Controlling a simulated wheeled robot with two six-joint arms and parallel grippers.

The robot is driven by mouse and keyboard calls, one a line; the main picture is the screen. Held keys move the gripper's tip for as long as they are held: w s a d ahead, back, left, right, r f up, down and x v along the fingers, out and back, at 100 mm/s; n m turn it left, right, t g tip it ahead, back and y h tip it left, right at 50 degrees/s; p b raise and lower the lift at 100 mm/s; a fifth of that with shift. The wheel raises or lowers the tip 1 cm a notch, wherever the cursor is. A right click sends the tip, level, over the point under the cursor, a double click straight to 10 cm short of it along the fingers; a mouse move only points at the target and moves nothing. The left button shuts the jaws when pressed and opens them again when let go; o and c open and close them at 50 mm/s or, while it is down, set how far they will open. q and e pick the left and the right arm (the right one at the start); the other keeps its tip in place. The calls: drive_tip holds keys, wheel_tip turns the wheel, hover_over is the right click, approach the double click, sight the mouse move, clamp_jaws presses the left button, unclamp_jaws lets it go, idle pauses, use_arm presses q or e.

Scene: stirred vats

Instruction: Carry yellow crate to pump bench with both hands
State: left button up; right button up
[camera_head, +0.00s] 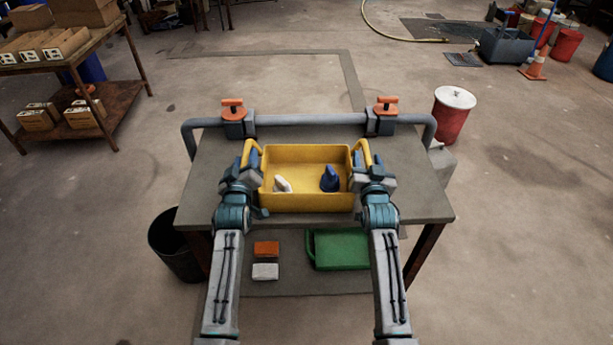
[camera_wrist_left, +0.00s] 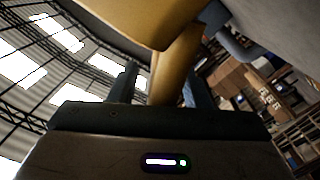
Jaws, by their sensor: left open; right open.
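The yellow crate (camera_head: 306,203) stands on the grey bench (camera_head: 415,200) in the middle of the head view, with a white item (camera_head: 283,184) and a blue item (camera_head: 330,179) inside. Yellow handles rise at its left and right ends. My left gripper (camera_head: 250,165) is open at the left handle. In the left wrist view the handle (camera_wrist_left: 176,65) stands between the two open fingers. My right gripper (camera_head: 365,163) is open at the right handle; its fingers are partly hidden, so contact there cannot be told.
A grey pipe (camera_head: 305,120) with two orange-handled valves runs along the bench's back edge. A green container (camera_head: 340,249) and two small blocks lie on the lower shelf. A black bin (camera_head: 172,245) stands left, a red drum (camera_head: 453,115) right. A table with boxes (camera_head: 60,60) stands back left.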

use_arm(q)
drive_tip(key=shift+c, duration=0.2)
use_arm(e)
drive_tip(key=shift+c, duration=0.3)
use_arm(q)
clamp_jaws()
use_arm(e)
clamp_jaws()
use_arm(q)
drive_tip(key=shift+r, duration=0.2)
use_arm(e)
drive_tip(key=shift+r, duration=0.2)
